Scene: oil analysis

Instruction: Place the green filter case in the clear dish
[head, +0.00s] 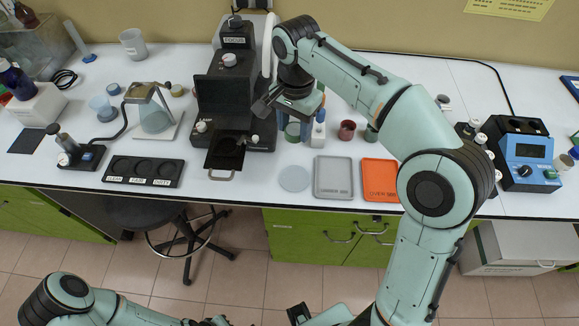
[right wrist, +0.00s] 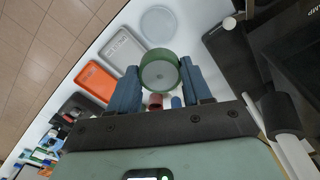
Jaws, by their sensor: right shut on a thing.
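My right gripper (head: 294,126) points down over the table beside the black microscope-like instrument. In the right wrist view, its two blue fingers (right wrist: 160,88) are shut on the round green filter case (right wrist: 159,72), one on each side. The case has a green rim and a pale grey face. The clear dish (head: 294,178) is a pale, flat disc lying on the white table in front of the gripper, left of the grey tray. It also shows in the right wrist view (right wrist: 158,24), beyond the case and apart from it. My left arm is at the bottom left; its fingers cannot be made out.
The grey tray (head: 332,194) and orange tray (head: 380,196) lie right of the dish. The black instrument (head: 224,95) stands left of the gripper. A dark red cup (head: 347,130) stands close to its right. The table's front edge is just beyond the dish.

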